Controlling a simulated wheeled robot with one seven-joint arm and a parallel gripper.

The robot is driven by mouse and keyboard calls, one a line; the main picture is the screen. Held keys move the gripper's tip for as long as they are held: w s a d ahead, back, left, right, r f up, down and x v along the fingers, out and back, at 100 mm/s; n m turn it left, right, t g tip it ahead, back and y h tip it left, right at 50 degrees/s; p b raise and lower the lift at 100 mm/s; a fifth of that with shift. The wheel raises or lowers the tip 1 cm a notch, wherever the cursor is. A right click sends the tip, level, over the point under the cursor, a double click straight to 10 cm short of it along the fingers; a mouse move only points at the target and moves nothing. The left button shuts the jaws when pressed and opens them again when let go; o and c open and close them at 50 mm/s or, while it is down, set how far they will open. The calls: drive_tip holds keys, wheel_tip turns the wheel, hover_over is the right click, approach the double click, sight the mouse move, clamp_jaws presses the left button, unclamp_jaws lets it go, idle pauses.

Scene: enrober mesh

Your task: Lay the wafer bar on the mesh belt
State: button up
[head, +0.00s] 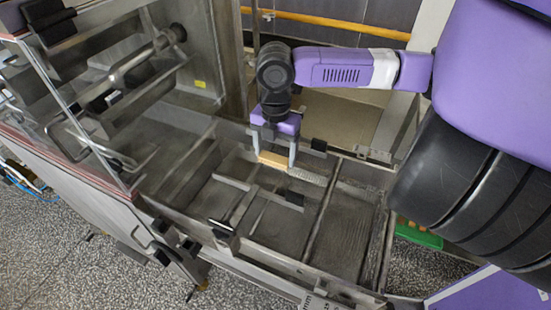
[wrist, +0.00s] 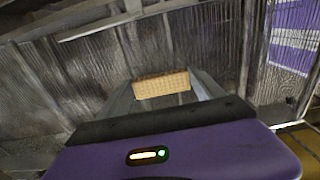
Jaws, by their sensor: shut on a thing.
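The wafer bar (head: 273,159) is a small tan block between the fingertips of my gripper (head: 274,160) in the head view. My gripper is shut on it and points down. In the wrist view the wafer bar (wrist: 162,85) shows its gridded tan face between the two grey fingers (wrist: 166,92). The mesh belt (head: 325,225) is a grey, fine-textured surface inside the metal machine. The bar is over the back part of the belt area. I cannot tell whether it touches the belt.
Metal bars (head: 247,193) with black ends cross above the belt. A clear guard panel (head: 95,110) and bent metal handles stand at the left. A green tray (head: 419,234) lies at the right, partly behind my arm. The belt's front right part is bare.

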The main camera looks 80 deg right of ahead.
sight(276, 156)
drive_tip(key=shift+f, duration=1.55)
drive_tip(key=shift+f, duration=0.15)
drive_tip(key=o, duration=1)
wheel_tip(276, 156, up, 12)
drive_tip(key=shift+r+b, duration=0.15)
drive_tip(key=shift+b, duration=0.6)
